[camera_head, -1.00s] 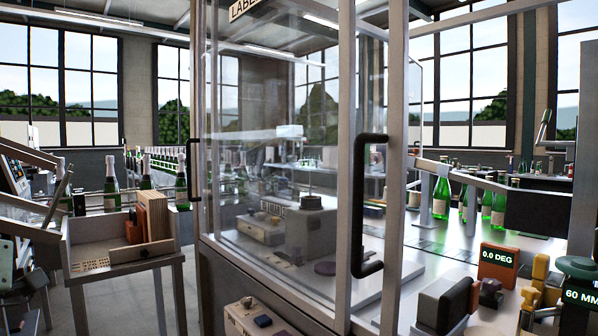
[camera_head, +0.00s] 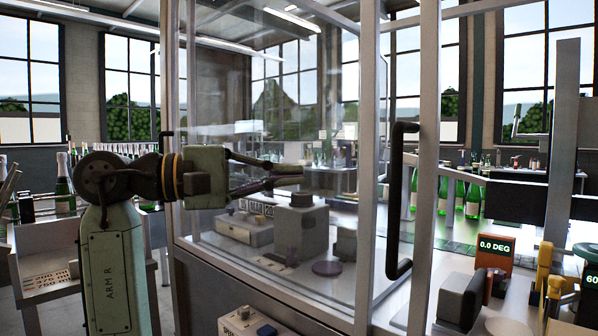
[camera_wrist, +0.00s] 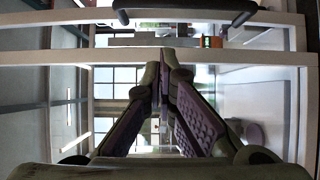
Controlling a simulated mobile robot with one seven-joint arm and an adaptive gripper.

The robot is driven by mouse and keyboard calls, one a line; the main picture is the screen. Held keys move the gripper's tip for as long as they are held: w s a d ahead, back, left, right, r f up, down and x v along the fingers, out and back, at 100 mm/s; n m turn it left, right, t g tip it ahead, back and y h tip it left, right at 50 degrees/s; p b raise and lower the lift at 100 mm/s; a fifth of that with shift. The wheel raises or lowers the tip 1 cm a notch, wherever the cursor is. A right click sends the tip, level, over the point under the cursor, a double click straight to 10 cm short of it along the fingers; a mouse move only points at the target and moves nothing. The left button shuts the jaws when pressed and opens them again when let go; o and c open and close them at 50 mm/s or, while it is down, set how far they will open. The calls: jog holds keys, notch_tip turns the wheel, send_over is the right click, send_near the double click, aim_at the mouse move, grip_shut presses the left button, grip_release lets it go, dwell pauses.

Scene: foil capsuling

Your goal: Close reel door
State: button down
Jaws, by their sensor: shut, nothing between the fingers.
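The reel door is a framed clear panel (camera_head: 275,90) on the labelling cabinet, with a long black vertical handle (camera_head: 400,200) on its right side in the head view. I cannot tell whether the door is fully shut. My gripper (camera_head: 300,175) is shut and empty, in front of the clear panel, pointing right and apart from the long handle. In the wrist view my gripper (camera_wrist: 163,62) points at pale frame bars, and a black handle (camera_wrist: 185,8) crosses the top. Behind the panel stand a grey machine block (camera_head: 300,228) and a purple disc (camera_head: 327,268).
A shorter black handle (camera_head: 166,143) is on the cabinet's left, partly behind my arm. An orange "0.0 DEG" display (camera_head: 494,255) and yellow blocks (camera_head: 549,270) stand at the lower right. Green bottles (camera_head: 460,192) stand behind on the right.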

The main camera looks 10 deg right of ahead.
jog(key=d+p, duration=0.1)
jog(key=d, duration=0.2)
jog(key=s+d, duration=0.1)
jog(key=d, duration=0.3)
jog(key=s+d+p, duration=0.1)
jog(key=d, duration=0.3)
jog(key=shift+p, duration=0.35)
jog(key=shift+d, duration=0.1)
